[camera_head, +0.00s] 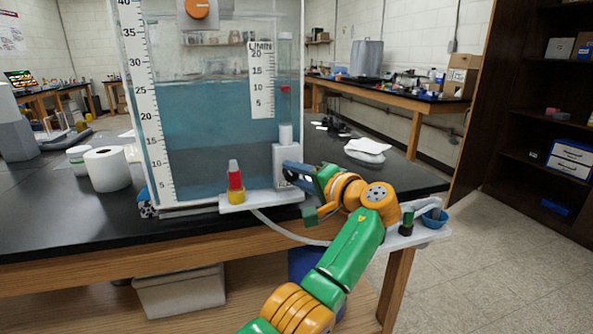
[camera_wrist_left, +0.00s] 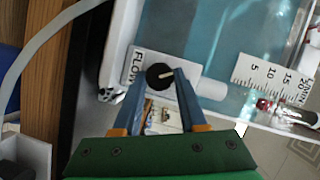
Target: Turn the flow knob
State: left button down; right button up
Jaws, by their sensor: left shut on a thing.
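The flow knob (camera_wrist_left: 160,76) is a round black knob with a pale pointer line, on a white plate marked FLOW (camera_wrist_left: 131,66) in the left wrist view. My left gripper (camera_wrist_left: 160,84) has its two blue fingers on either side of the knob and is shut on it. In the head view my left gripper (camera_head: 298,176) is at the white valve block (camera_head: 285,158) at the tank's lower right corner. The knob itself is hidden there behind the fingers. My right gripper is in neither view.
The water tank (camera_head: 215,115) stands on the black bench with a flow scale (camera_head: 262,80) on its right. A red and yellow fitting (camera_head: 235,182) sits on the front ledge. A paper roll (camera_head: 107,169) stands to the left. A pale hose (camera_head: 285,230) hangs below the ledge.

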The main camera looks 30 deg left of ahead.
pick_arm(q)
jog(key=shift+r+n+h, duration=0.15)
jog(key=shift+n+h, duration=0.55)
jog(key=shift+n, duration=0.4)
jog(key=shift+s+a+n+t+h, duration=0.1)
jog(key=shift+n+t+h, duration=0.35)
jog(key=shift+n, duration=0.55)
jog(key=shift+s+r+n+t+h, duration=0.1)
jog(key=shift+n+t+h, duration=0.45)
jog(key=shift+n, duration=0.65)
jog(key=shift+s+a+n+t+h, duration=0.15)
jog(key=shift+n+t+h, duration=0.45)
jog(key=shift+n, duration=0.7)
jog(key=shift+r, duration=0.1)
jog(key=shift+c, duration=2.3)
grip_release()
